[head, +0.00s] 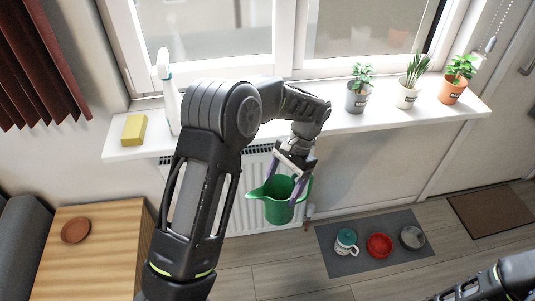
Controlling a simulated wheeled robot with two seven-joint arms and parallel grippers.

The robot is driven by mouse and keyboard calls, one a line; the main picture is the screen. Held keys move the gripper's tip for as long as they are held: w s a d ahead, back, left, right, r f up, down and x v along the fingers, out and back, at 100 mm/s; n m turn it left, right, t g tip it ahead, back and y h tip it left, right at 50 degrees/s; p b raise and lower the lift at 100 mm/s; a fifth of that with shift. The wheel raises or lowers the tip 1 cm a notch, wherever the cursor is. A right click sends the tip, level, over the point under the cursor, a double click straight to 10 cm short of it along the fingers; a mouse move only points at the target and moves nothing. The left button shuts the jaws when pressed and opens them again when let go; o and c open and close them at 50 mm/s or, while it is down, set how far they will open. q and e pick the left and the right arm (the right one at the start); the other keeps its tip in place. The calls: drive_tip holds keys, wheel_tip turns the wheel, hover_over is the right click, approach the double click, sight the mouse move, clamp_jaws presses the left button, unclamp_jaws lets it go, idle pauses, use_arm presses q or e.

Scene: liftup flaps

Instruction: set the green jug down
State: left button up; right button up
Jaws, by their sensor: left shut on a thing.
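The green jug (279,206) hangs in the air in front of the radiator, below the windowsill. My left gripper (289,187) is shut on the jug at its upper rim, with a purple-grey finger visible on each side. The jug looks roughly upright, its spout pointing left. Its far side is partly hidden by the gripper. My right arm (495,283) shows only in part at the lower right corner, and its gripper fingers cannot be made out clearly.
The white windowsill (330,123) holds a yellow sponge (134,130), a spray bottle (169,95) and potted plants (357,95). A grey mat (345,265) on the floor holds a teal-lidded mug, a red bowl (379,246) and a grey dish. A wooden cabinet (95,265) bears a brown saucer (76,230).

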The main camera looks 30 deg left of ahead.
use_arm(q)
drive_tip(key=d+f+n, duration=0.1)
drive_tip(key=f, duration=0.1)
drive_tip(key=d+f+n+h, duration=0.1)
drive_tip(key=f+n, duration=0.1)
drive_tip(key=d+f+n, duration=0.1)
drive_tip(key=f, duration=0.1)
drive_tip(key=shift+s+f+h, duration=0.2)
drive_tip(key=shift+s+h, duration=0.1)
drive_tip(key=shift+w+r, duration=0.2)
drive_tip(key=shift+w, duration=0.05)
